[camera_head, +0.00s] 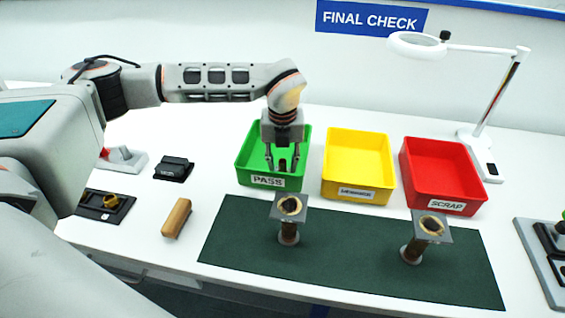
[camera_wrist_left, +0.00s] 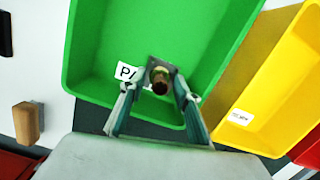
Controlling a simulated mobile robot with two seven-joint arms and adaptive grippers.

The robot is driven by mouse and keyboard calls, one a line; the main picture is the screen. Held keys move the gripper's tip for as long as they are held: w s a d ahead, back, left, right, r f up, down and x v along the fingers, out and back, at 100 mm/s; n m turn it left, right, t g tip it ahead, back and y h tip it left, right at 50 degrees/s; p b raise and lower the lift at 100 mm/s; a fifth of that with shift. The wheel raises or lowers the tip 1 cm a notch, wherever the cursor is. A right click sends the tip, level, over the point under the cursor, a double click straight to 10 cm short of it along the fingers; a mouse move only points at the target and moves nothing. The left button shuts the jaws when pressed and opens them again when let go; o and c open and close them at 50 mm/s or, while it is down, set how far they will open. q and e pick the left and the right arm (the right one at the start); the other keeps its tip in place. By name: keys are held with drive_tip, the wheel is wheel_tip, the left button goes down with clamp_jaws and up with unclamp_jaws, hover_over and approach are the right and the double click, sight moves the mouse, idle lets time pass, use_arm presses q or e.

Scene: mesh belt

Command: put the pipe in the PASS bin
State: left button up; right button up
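Two similar brown pipes with square grey top plates stand upright on the dark green mat (camera_head: 345,262): a left pipe (camera_head: 289,232) and a right pipe (camera_head: 411,253). The green PASS bin (camera_head: 246,168) stands behind the left one. My left gripper (camera_head: 283,168) points down, fingers apart, and appears in front of the PASS bin in the head view, above the left pipe. In the left wrist view, a square-plated brown pipe (camera_wrist_left: 160,86) shows between the open fingers, against the green bin (camera_wrist_left: 95,50). I cannot tell its exact depth. My right gripper is not in view.
The yellow bin (camera_head: 330,187) and red SCRAP bin (camera_head: 416,197) stand to the right. A wooden block (camera_head: 177,218), black block (camera_head: 173,168) and dark tray (camera_head: 115,211) lie to the left. A magnifier lamp (camera_head: 492,95) stands behind. The mat is clear between the pipes.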

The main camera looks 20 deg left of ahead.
use_arm(q)
drive_tip(key=shift+r, duration=0.15)
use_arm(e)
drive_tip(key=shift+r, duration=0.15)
